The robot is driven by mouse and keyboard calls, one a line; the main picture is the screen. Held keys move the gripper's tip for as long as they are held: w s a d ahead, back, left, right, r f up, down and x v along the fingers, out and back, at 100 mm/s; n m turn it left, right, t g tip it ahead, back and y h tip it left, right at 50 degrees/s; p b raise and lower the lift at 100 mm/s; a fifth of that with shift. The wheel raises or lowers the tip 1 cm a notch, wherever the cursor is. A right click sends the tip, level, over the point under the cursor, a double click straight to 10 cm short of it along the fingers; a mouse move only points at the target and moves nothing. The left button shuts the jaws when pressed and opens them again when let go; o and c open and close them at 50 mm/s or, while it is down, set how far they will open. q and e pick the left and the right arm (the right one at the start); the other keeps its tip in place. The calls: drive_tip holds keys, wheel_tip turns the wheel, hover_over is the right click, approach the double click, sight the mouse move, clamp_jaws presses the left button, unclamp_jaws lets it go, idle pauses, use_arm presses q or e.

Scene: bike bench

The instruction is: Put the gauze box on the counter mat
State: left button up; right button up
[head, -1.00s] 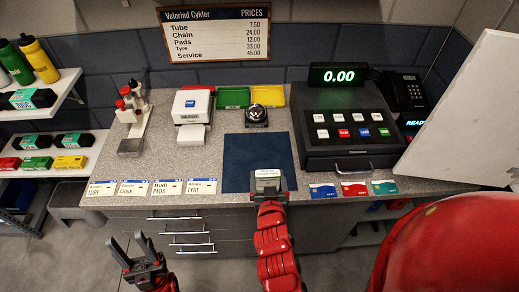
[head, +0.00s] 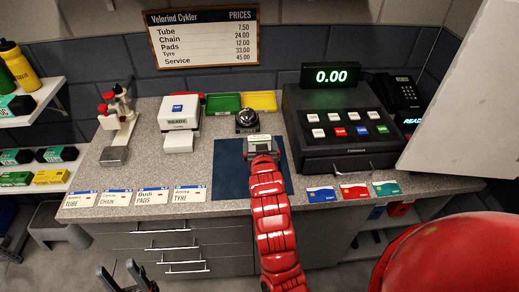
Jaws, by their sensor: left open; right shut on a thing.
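The counter mat (head: 231,167) is a dark blue rectangle on the speckled grey counter. My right gripper (head: 262,151) reaches over the mat and is shut on a small pale box with a light label on top, which I take to be the gauze box (head: 261,139). The box is over the mat's far right part. I cannot tell whether it touches the mat. The gripper hides part of the box and of the mat. My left gripper (head: 125,277) is open and empty, low at the bottom left in front of the drawers.
A black bell (head: 247,120) stands just behind the mat. The cash register (head: 345,130) is close on the right, with several cards (head: 354,191) in front. Name cards (head: 152,197) lie to the left.

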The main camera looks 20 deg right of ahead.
drive_tip(key=shift+w+d, duration=0.1)
drive_tip(key=shift+w, duration=0.1)
wheel_tip(320, 180, down, 3)
drive_tip(key=shift+r+p, duration=0.15)
drive_tip(key=shift+p, duration=0.8)
drive_tip(key=shift+f, duration=0.3)
drive_tip(key=shift+f, duration=0.1)
drive_tip(key=shift+f+b, duration=0.2)
drive_tip(key=shift+b, duration=0.1)
drive_tip(key=o, duration=1)
drive_tip(key=shift+r, duration=0.1)
